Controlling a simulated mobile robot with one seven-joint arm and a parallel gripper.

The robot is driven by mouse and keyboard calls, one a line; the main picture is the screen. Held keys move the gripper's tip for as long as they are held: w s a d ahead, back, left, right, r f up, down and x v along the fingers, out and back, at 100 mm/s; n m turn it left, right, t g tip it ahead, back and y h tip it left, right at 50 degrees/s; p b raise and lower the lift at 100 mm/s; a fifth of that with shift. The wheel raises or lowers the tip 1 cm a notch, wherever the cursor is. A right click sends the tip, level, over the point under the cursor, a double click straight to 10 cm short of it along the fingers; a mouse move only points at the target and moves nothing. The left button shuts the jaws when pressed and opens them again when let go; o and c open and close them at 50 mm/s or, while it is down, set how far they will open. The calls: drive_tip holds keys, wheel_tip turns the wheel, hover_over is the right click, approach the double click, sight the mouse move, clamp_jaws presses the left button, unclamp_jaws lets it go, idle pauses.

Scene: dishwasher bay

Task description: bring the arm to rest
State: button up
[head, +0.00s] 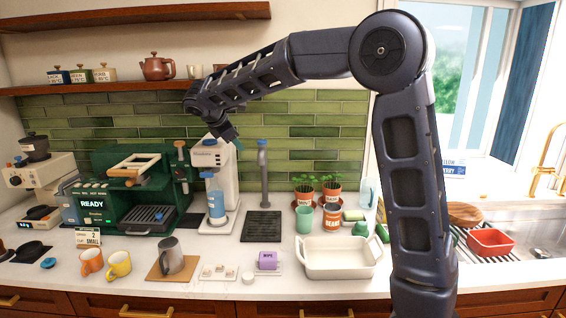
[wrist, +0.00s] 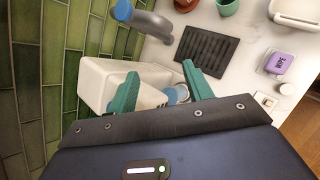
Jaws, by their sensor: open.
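My arm (head: 404,170) rises at the right of the head view, bends at a high elbow and reaches left over the counter. My gripper (head: 236,143) hangs near the top of a white dispenser (head: 226,170) in front of the green tiles. In the wrist view my gripper (wrist: 158,82) shows two teal fingers spread apart with nothing held between them. The white dispenser (wrist: 95,85) lies below and between the fingers there. I cannot tell whether a finger touches it.
A grey tap (head: 263,172) stands right of the dispenser, behind a black drain grate (head: 261,226). A green coffee machine (head: 130,190) is at left. A shelf (head: 140,86) with a teapot (head: 157,67) is above. Potted plants (head: 304,190) and a white basin (head: 338,262) stand at right.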

drive_tip(key=s+d+m+g, duration=0.1)
drive_tip(key=s+d+m, duration=0.2)
drive_tip(key=d, duration=0.7)
drive_tip(key=s+d+m+g+y, duration=0.15)
drive_tip(key=d+m, duration=0.25)
drive_tip(key=d, duration=0.6)
drive_tip(key=s+d+m+g+h, duration=0.1)
drive_tip(key=s+d+m, duration=0.2)
drive_tip(key=d, duration=0.6)
drive_tip(key=s+d+f+m+y, duration=0.1)
drive_tip(key=s+d+f+m, duration=0.3)
drive_tip(key=s, duration=0.5)
drive_tip(key=s+d+f+m+y, duration=0.2)
drive_tip(key=s+d+f+m, duration=0.3)
drive_tip(key=s+d+m, duration=0.4)
drive_tip(key=shift+s+d+f, duration=0.2)
drive_tip(key=shift+s+d, duration=0.55)
drive_tip(key=shift+d, duration=0.45)
drive_tip(key=shift+o, duration=0.4)
